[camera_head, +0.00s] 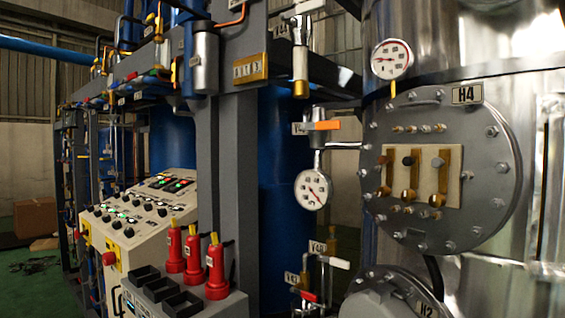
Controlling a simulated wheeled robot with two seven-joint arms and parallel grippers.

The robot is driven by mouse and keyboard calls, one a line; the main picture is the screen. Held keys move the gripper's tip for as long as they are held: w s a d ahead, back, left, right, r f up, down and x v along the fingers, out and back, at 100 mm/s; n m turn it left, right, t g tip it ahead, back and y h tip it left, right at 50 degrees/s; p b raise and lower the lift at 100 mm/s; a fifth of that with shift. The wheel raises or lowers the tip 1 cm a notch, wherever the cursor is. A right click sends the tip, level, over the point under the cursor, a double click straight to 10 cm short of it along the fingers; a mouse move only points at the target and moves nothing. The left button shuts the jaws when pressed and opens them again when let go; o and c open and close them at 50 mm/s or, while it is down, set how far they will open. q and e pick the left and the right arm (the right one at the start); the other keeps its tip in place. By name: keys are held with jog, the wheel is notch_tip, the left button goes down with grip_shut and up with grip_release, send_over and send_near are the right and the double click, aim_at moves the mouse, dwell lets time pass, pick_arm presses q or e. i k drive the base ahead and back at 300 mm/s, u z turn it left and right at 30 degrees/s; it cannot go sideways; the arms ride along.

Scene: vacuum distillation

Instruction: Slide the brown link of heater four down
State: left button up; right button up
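Heater four is the round grey bolted flange (475,205) with an H4 plate (467,94), on the shiny steel vessel at the right. A pale panel (424,200) at its middle carries three upright brass links side by side. The brown link (384,172) appears to be the left one, with a small brownish knob near its upper half. The middle link (414,175) has a dark knob and the right link (441,175) a greyer one. The exact seating of the links at their lower brass studs is too small to tell. Neither gripper is in view.
A gauge (391,59) sits above left of the flange, another gauge (312,190) to its left. An orange-handled valve (322,126) juts out nearby. A second flange marked H2 (385,298) lies below. A control console (140,220) and red-bodied tools (216,270) stand left.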

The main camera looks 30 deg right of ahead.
aim_at(383, 160)
jog(key=u, duration=0.45)
jog(key=i, duration=0.9)
jog(key=z, duration=1.1)
